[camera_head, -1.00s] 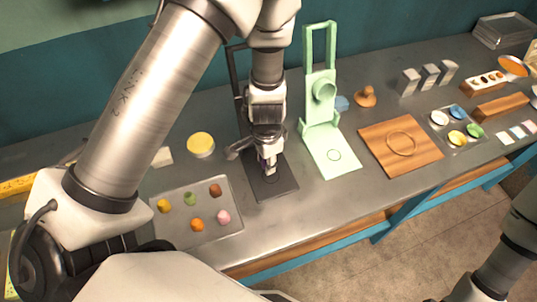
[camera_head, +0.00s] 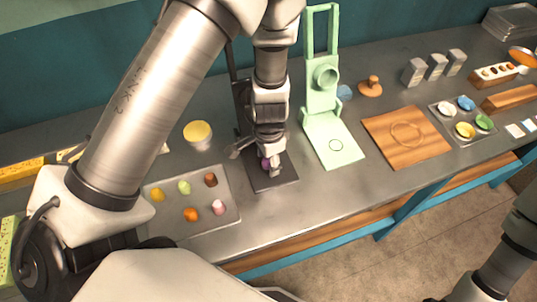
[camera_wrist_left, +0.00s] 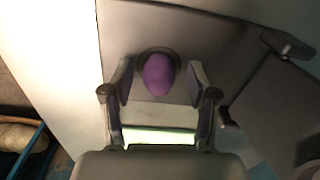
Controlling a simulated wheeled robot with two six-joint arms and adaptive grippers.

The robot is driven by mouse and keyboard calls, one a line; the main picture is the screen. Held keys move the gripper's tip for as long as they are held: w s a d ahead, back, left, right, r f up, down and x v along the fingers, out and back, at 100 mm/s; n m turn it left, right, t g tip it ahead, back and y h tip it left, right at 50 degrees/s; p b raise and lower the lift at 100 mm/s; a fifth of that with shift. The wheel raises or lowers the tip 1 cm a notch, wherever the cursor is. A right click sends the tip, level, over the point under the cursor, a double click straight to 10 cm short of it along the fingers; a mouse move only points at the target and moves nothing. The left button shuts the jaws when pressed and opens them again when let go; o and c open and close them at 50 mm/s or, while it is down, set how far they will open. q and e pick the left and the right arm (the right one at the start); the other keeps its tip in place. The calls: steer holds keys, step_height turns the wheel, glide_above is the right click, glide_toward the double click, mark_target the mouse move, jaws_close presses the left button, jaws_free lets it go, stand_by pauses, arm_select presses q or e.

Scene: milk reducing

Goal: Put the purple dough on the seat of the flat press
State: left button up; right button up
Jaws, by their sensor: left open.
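The purple dough (camera_head: 265,163) is a small rounded lump. In the left wrist view the purple dough (camera_wrist_left: 158,77) sits at a dark round seat (camera_wrist_left: 146,54) on the black press's base. The black press (camera_head: 262,184) has a flat base plate and an upright frame behind, partly hidden by my arm. My left gripper (camera_head: 271,163) is low over this plate. In the wrist view its two fingers stand apart on either side of the dough, with gaps visible. My right gripper is out of view; only part of my right arm shows at lower right.
A tray (camera_head: 230,207) with several coloured dough lumps lies left of the black press. A yellow-topped cup (camera_head: 198,136) stands behind it. A green press (camera_head: 332,148) stands close on the right, then a wooden board (camera_head: 425,147). The table front is clear.

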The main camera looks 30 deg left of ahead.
arm_select(q)
step_height(320, 180, up, 5)
steer(key=shift+f+p, duration=0.1)
steer(key=shift+p, duration=0.8)
step_height(320, 180, up, 8)
steer(key=shift+s+d+f, duration=0.15)
steer(key=shift+f, duration=0.05)
